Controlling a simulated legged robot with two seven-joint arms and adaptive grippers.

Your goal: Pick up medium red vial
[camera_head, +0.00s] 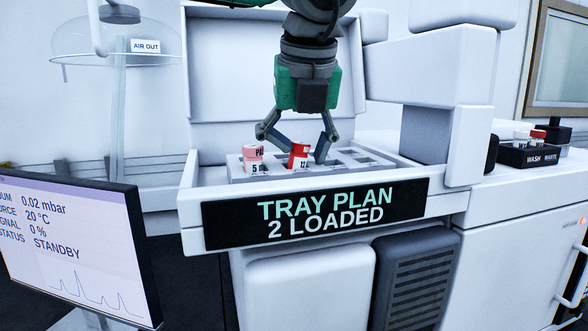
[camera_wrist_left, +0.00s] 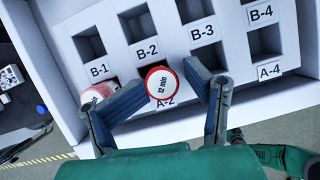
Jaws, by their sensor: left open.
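The red vial (camera_head: 299,156) stands upright in the tray, its white label marked 12. In the left wrist view its red-rimmed white cap (camera_wrist_left: 162,84) reads "12 min" and sits at the slot marked A-2. My left gripper (camera_head: 294,149) is open above the tray, with one finger on each side of the red vial. In the left wrist view the fingers (camera_wrist_left: 170,99) flank the cap with a gap on the right; the left finger is close to it. A pink vial (camera_head: 253,158) marked 5 stands to the left, beside the left finger, and is partly hidden in the wrist view (camera_wrist_left: 97,92).
The white tray (camera_head: 376,163) has several empty slots, including B-1 to B-4 and A-4. Its front wall carries a black sign (camera_head: 316,214) reading "TRAY PLAN 2 LOADED". A monitor (camera_head: 78,252) stands at the left. A wash and waste holder (camera_head: 530,155) sits at the right.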

